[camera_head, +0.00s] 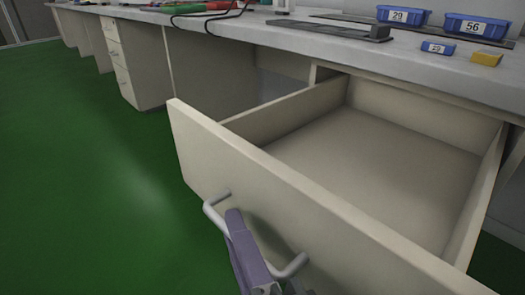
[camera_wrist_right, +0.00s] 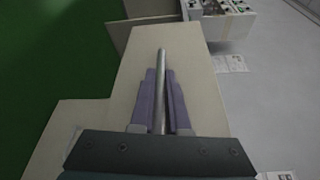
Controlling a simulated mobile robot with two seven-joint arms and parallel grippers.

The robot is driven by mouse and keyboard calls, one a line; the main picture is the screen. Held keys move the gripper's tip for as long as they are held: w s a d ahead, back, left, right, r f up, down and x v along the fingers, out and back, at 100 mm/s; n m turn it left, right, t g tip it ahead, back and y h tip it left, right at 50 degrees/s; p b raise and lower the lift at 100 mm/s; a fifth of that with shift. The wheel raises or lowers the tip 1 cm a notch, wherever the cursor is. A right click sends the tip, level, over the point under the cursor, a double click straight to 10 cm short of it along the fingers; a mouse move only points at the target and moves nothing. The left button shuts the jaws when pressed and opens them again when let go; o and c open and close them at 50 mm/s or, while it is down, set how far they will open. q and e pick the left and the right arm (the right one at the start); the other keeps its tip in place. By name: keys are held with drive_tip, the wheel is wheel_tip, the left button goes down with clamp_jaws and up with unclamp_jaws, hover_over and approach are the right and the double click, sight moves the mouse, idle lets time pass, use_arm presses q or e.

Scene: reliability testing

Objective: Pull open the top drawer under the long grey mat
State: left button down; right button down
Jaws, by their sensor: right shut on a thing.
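The top drawer (camera_head: 400,160) is pulled far out from under the bench top and its inside is empty. Its cream front panel (camera_head: 185,150) carries a grey bar handle (camera_head: 215,215). My right gripper (camera_head: 240,235) is at the handle, with its purple fingers around the bar. In the right wrist view the two fingers (camera_wrist_right: 160,105) are shut on the handle bar (camera_wrist_right: 161,65), in front of the cream drawer front (camera_wrist_right: 200,70). A long grey mat (camera_head: 330,29) lies on the bench top above the drawer. My left gripper is out of view.
Blue bins (camera_head: 403,15) marked 29 and 56, a small blue bin (camera_head: 440,48) and a yellow block (camera_head: 487,58) stand on the bench top (camera_head: 420,68). Another drawer unit (camera_head: 118,60) stands further left. The green floor (camera_head: 90,200) is clear.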

drive_tip(key=shift+s+a+r, duration=0.1)
drive_tip(key=shift+s+a, duration=0.5)
drive_tip(key=shift+a, duration=0.2)
drive_tip(key=shift+s+a, duration=0.6)
drive_tip(key=shift+a, duration=0.15)
drive_tip(key=c, duration=0.9)
unclamp_jaws()
drive_tip(key=shift+s, duration=0.1)
drive_tip(key=p+v, duration=0.2)
drive_tip(key=v, duration=0.7)
drive_tip(key=shift+s+d, duration=0.15)
drive_tip(key=shift+s, duration=0.25)
